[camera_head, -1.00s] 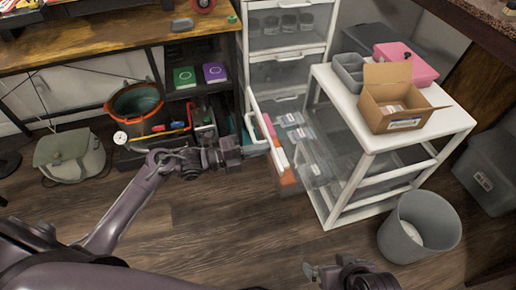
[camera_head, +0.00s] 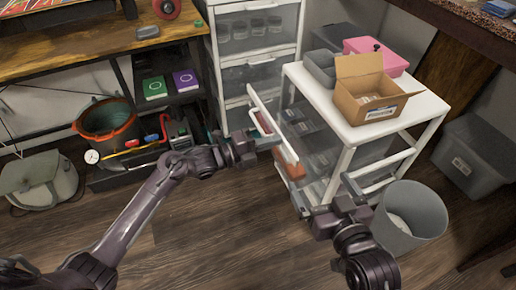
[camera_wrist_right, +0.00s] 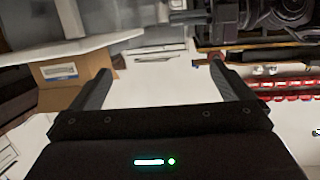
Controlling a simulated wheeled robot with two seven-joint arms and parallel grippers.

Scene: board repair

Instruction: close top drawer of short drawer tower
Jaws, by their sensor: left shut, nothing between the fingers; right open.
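The short drawer tower (camera_head: 345,117) is a white frame with clear drawers, right of centre in the head view. Its top drawer (camera_head: 272,125) stands partly out to the left, with a white front and small items inside. My left gripper (camera_head: 273,142) is shut and empty at the outer side of the drawer front; whether it touches is unclear. My right gripper (camera_head: 324,190) is open and empty in front of the tower's near lower corner. Its two spread fingers (camera_wrist_right: 165,85) show in the right wrist view. The lower drawers are partly hidden.
An open cardboard box (camera_head: 370,95), a grey bin and a pink box (camera_head: 378,52) stand on the tower. A taller drawer tower (camera_head: 255,45) stands behind. A grey wastebasket (camera_head: 410,215) is at the right. The wooden floor in front is clear.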

